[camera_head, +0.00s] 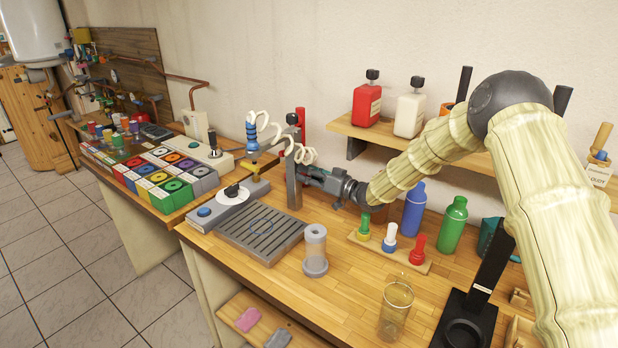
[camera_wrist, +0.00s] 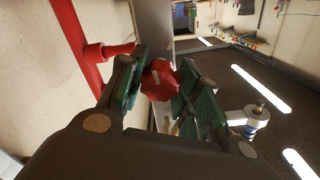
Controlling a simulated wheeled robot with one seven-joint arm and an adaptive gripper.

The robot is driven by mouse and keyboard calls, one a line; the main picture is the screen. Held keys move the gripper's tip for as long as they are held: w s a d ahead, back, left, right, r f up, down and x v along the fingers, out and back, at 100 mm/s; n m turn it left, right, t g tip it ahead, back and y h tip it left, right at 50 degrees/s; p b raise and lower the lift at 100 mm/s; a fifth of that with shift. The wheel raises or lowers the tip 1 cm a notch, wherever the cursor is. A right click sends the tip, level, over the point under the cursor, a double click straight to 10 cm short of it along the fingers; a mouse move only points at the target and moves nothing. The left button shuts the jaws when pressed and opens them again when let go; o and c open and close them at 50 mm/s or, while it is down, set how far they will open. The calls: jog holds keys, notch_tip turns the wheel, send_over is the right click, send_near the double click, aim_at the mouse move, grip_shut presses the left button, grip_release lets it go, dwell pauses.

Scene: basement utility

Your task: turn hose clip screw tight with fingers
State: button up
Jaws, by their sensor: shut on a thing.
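In the wrist view, my gripper (camera_wrist: 163,82) has its green-padded fingers on either side of a red knob (camera_wrist: 157,76), shut on it. The knob sits against a pale grey post (camera_wrist: 154,25). I cannot tell for sure that it is the clip screw. In the head view, my gripper (camera_head: 308,172) reaches in from the right to the grey post (camera_head: 293,182), and the knob is hidden there. A white coiled hose (camera_head: 268,122) hangs around the post's top. A red upright tube (camera_head: 300,118) stands behind; it also shows in the wrist view (camera_wrist: 84,45).
A board with green, white and red stoppers (camera_head: 390,240) lies to the right. A glass (camera_head: 396,308) stands near the front. Bottles (camera_head: 413,208) stand behind.

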jog(key=m, duration=0.4)
jog(key=shift+w+r+m, duration=0.15)
jog(key=shift+r+m, duration=0.15)
jog(key=shift+r, duration=0.1)
jog(key=shift+m, duration=1.6)
jog(key=shift+d+m, duration=0.1)
jog(key=shift+m, duration=0.2)
jog(key=o, duration=1)
jog(key=shift+w, duration=0.1)
jog(key=shift+o, duration=0.3)
jog(key=shift+f, duration=0.2)
